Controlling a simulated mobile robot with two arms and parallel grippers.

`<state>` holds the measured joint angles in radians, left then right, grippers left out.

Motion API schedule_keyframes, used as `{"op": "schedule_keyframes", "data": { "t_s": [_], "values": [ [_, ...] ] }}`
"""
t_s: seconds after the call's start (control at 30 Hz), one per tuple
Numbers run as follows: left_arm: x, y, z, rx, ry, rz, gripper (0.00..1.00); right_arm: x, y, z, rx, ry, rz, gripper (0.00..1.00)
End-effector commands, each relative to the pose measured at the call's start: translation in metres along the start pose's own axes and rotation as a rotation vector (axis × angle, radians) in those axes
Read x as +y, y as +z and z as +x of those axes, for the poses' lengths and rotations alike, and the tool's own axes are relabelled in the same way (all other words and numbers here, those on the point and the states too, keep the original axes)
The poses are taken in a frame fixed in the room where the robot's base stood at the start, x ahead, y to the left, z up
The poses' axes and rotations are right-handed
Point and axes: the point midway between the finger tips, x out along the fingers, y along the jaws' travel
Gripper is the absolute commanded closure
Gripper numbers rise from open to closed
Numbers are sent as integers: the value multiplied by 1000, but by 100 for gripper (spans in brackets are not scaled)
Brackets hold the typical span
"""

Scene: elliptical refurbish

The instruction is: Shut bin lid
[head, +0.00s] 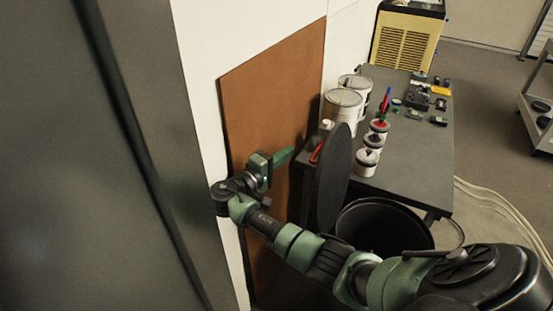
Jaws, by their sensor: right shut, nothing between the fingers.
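The bin (385,225) is a black round container low in front of the dark table, with its mouth open and its inside dark. Its lid (331,182) is a black disc standing nearly upright on the bin's left side, seen almost edge-on. My right gripper (284,157) is shut and empty, to the left of the lid and apart from it, in front of the brown board. My right arm crosses in front of the bin and hides its lower part. My left gripper is not in view.
The dark table (415,150) behind the bin holds paint cans (342,106), small white pots (366,162) and several small items. A brown board (270,100) leans on the white wall at left. A grey cart (540,105) stands at far right.

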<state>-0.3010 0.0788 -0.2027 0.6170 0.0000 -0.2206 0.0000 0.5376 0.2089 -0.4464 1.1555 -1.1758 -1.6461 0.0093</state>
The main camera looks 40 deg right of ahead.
Motion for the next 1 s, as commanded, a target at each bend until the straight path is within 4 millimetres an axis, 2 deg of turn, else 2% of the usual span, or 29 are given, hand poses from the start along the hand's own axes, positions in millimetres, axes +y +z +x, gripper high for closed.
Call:
{"op": "schedule_keyframes", "data": {
  "t_s": [0.03, 0.13, 0.2, 0.4, 1.0],
  "values": [
    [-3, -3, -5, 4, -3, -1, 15, 4, 1, 12, -4, 3, -3, 100],
    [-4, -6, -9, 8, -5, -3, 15, 2, 1, 32, -3, 1, -3, 100],
    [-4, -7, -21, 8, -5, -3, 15, 4, 15, 31, 1, 0, -5, 100],
    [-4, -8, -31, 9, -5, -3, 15, 1, 35, 36, 1, -1, -2, 100],
    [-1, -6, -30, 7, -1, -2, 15, 1, 41, 42, 1, -5, 16, 100]
  ]
}}
